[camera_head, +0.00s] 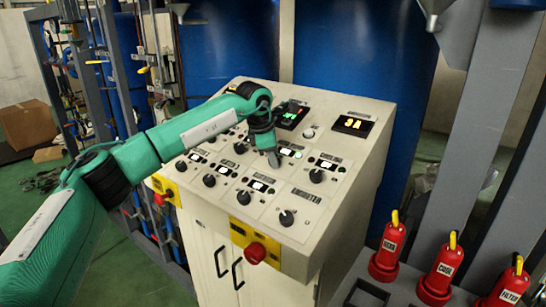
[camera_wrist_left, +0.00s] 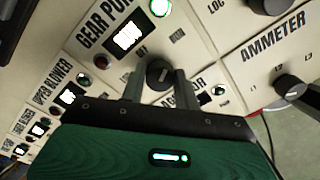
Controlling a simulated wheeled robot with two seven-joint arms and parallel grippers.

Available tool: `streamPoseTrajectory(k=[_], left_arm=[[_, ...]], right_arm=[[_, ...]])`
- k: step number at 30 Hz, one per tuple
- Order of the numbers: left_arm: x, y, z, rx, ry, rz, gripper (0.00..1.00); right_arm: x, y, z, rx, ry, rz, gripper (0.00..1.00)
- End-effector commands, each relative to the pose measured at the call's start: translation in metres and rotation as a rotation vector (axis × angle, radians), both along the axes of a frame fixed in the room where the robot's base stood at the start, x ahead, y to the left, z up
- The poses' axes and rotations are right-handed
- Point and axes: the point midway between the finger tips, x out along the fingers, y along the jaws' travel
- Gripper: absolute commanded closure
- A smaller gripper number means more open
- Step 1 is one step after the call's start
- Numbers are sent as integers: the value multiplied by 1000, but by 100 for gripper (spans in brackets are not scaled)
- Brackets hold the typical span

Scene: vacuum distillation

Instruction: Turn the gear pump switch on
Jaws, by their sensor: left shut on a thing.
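The gear pump switch (camera_wrist_left: 158,72) is a black round knob below the "GEAR PUMP" label (camera_wrist_left: 105,25) in the left wrist view. My left gripper (camera_wrist_left: 160,80) has its two fingers on either side of this knob and is shut on it. In the head view my left gripper (camera_head: 274,160) reaches down onto the sloped face of the control panel (camera_head: 232,222), and it hides the knob there. A lit white display (camera_wrist_left: 127,37), a green lamp (camera_wrist_left: 160,7) and a red lamp (camera_wrist_left: 100,62) lie near the knob. My right gripper is not in view.
Other black knobs sit close by, such as one at the panel's front (camera_head: 287,217) and the ammeter knob (camera_wrist_left: 288,88). Red emergency buttons (camera_head: 255,252) stick out from the panel's front. Blue tanks (camera_head: 350,50) stand behind, and red labelled bottles (camera_head: 388,245) stand at the right.

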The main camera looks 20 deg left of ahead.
Motion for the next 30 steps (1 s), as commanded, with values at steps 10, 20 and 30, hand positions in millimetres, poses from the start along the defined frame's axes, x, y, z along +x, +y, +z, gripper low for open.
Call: streamPoseTrajectory(k=[10,20,30], left_arm=[[0,0,1,0,-2,0,49],[0,0,2,-1,-2,1,47],[-18,9,52,-1,-6,2,47]], right_arm=[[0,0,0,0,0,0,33],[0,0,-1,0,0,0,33],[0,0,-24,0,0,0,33]])
